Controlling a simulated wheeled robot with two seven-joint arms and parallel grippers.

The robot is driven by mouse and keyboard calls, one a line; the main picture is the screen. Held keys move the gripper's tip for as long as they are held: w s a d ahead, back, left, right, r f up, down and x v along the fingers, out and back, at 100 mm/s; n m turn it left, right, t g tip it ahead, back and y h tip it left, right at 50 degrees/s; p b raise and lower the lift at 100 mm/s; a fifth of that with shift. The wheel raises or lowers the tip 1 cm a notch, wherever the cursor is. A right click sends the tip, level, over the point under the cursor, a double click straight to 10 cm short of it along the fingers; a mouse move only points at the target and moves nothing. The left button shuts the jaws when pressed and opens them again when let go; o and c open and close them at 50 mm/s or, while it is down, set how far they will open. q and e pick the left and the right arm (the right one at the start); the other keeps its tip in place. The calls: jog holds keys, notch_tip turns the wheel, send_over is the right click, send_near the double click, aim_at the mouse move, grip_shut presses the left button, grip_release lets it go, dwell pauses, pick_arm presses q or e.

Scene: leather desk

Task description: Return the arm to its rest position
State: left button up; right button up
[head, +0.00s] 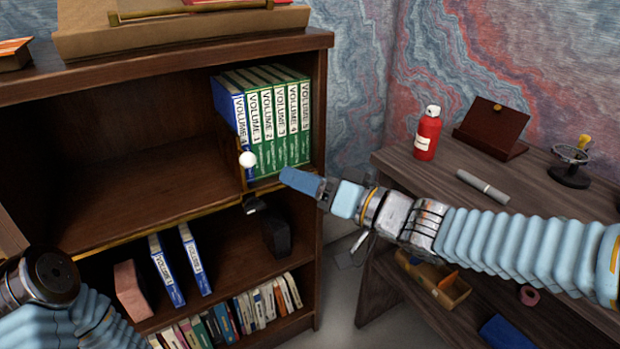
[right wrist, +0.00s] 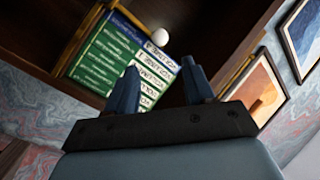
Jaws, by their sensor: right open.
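My right arm (head: 490,240) reaches in from the right across the desk to the shelf. Its gripper (head: 300,182) is in front of the right end of the bookcase's upper shelf, just below and right of the volumes. In the right wrist view the gripper (right wrist: 162,85) has two blue fingers spread apart with nothing held between them. Green and blue volumes (head: 275,118) stand upright in a row behind it. My left arm (head: 50,285) shows at the lower left, and its gripper is not visible.
The bookcase (head: 325,130) has a white ball (head: 247,159) beside the volumes. Two blue volumes (head: 165,272) and smaller books stand lower. The desk (head: 420,180) holds a red bottle (head: 427,135), a grey marker (head: 482,187) and a round stand (head: 571,165). The upper shelf's left part is clear.

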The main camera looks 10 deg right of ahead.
jog(key=shift+s+d, duration=0.3)
jog(key=shift+s, duration=0.1)
jog(key=w+f+m+g+h, duration=0.2)
jog(key=f+h, duration=0.1)
jog(key=f, duration=1.2)
jog(key=w+f+m+g+h, duration=0.1)
jog(key=w+f+g+h, duration=0.15)
jog(key=f, duration=1.15)
jog(key=s+f+g+h, duration=0.1)
jog(key=s+f+g, duration=0.3)
jog(key=s+f, duration=0.5)
jog(key=s+f+g+h, duration=0.1)
jog(key=s+f+g, duration=0.3)
jog(key=s+f, duration=0.5)
notch_tip(320, 180, down, 6)
jog(key=shift+a+r, duration=0.2)
jog(key=shift+a, duration=0.2)
